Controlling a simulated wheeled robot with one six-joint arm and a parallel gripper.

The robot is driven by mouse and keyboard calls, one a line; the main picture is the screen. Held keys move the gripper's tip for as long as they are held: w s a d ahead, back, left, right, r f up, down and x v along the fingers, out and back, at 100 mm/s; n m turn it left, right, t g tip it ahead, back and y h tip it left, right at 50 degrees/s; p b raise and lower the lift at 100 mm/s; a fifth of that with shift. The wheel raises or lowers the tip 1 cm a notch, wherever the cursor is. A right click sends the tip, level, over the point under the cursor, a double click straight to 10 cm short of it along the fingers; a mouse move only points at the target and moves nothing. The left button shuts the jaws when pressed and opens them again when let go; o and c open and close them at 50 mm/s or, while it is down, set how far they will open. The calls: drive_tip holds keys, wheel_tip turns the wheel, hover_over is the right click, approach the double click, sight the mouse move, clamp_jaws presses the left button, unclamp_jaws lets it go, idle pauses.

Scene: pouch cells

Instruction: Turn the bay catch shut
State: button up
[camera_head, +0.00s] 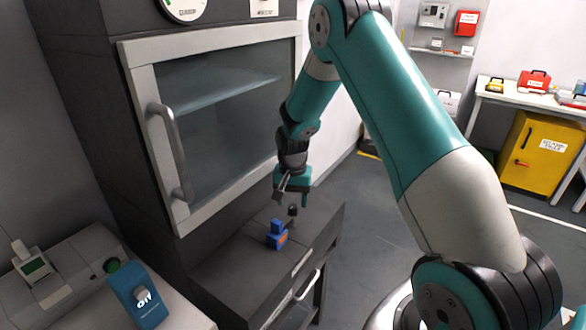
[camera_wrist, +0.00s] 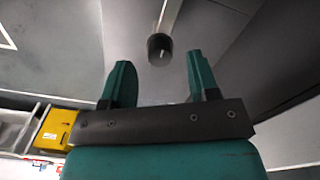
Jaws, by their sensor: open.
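My gripper (camera_head: 292,200) is open and empty, fingers pointing down, close above the dark ledge (camera_head: 235,268) below the glass-fronted cabinet. A small dark knob (camera_head: 292,211) shows just under the fingertips. In the wrist view a black round knob (camera_wrist: 159,48) with a pale line on its face lies beyond and between the two open teal fingers of my gripper (camera_wrist: 159,80). A grey bar runs from the knob to the top edge. I take the knob to be the bay catch, but cannot tell its turn position. The fingers appear apart from it.
A small blue and orange block (camera_head: 277,236) sits on the ledge, left of my gripper. The cabinet door (camera_head: 215,125) with its long handle (camera_head: 168,150) is shut behind. A drawer handle (camera_head: 308,285) is on the ledge's front. Open floor lies right; a yellow cabinet (camera_head: 535,160) stands farther off.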

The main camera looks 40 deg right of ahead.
sight(292, 207)
wheel_tip(292, 207, up, 15)
drive_tip(key=b, duration=0.1)
drive_tip(key=shift+f, duration=0.15)
drive_tip(key=shift+a, duration=0.1)
idle(0.3)
drive_tip(key=s+a+r+n+y, duration=0.1)
drive_tip(key=s+a+r+n, duration=0.2)
drive_tip(key=s+a, duration=0.3)
drive_tip(key=s+a+r+n+y, duration=0.1)
drive_tip(key=s+a+r+n, duration=0.25)
drive_tip(key=a, duration=0.35)
drive_tip(key=s+a+n+y, duration=0.1)
drive_tip(key=s+a+n, duration=0.3)
drive_tip(key=s, duration=0.5)
drive_tip(key=s+a+n+y, duration=0.1)
drive_tip(key=s+a+n, duration=0.4)
drive_tip(key=s, duration=0.4)
drive_tip(key=shift+s+a+r, duration=0.35)
drive_tip(key=shift+s+a, duration=0.05)
drive_tip(key=shift+a, duration=0.4)
